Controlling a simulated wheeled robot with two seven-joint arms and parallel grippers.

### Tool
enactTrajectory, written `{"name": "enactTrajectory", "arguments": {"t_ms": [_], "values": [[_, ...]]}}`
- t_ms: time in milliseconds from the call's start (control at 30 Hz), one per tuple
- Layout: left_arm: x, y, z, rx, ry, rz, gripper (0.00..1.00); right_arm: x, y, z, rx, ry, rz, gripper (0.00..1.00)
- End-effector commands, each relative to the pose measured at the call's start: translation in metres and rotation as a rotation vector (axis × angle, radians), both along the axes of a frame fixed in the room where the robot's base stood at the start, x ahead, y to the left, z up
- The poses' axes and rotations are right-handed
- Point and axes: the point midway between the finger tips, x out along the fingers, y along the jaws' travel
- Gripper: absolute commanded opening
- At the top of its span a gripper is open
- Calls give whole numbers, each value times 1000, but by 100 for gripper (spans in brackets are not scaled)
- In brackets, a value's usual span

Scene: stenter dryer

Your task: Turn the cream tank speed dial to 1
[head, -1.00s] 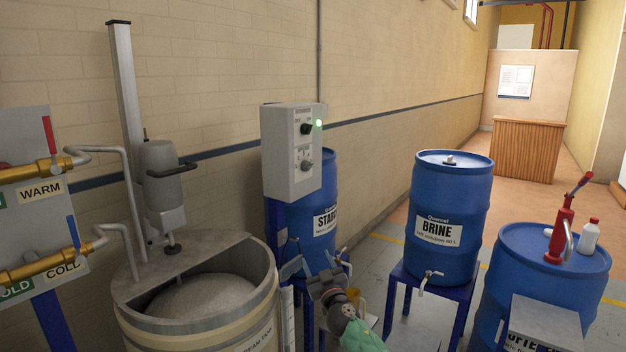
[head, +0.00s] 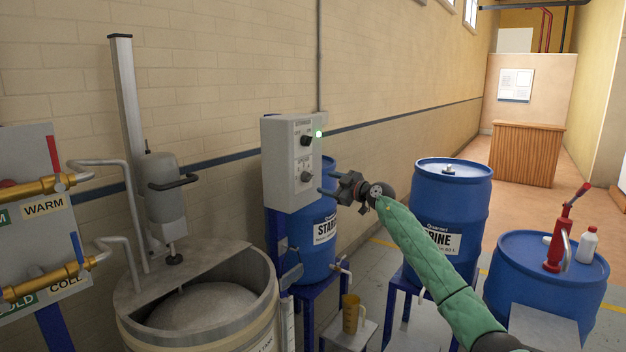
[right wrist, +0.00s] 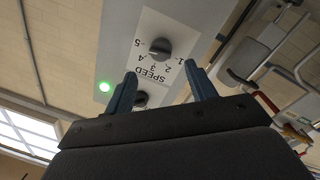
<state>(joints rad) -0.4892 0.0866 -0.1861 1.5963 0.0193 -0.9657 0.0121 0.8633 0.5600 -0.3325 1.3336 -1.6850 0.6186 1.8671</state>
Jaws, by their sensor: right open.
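The speed dial (head: 305,177) is the lower dark knob on the grey control box (head: 280,165) beside the cream tank (head: 130,285). In the right wrist view, the dial (right wrist: 160,48) sits by the word SPEED and the numbers 1 to 5, which appear upside down. Its exact setting is too small to read surely. My right gripper (head: 328,184) is open and empty, just right of the box and apart from the dial. In the right wrist view, its fingertips (right wrist: 163,76) point toward the box face, with the dial beyond them. My left gripper is not in view.
An upper knob (head: 305,140) and a green lamp (head: 319,133) are on the same box. The starch drum (head: 318,250) stands behind and below it, the brine drum (head: 460,185) to the right.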

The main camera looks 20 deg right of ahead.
Motion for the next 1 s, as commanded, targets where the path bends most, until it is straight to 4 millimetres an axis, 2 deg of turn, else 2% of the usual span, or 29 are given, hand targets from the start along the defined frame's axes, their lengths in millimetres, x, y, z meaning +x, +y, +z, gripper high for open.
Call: {"name": "enactTrajectory", "arguments": {"t_ms": [500,933,967,1000], "values": [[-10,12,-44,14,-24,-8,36,54,36,1,3,0,1,56],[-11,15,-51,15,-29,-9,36,62,41,0,1,-1,1,56],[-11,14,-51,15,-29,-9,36,62,41,0,1,-1,1,54],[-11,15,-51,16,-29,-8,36,62,41,0,1,-1,1,46]]}}
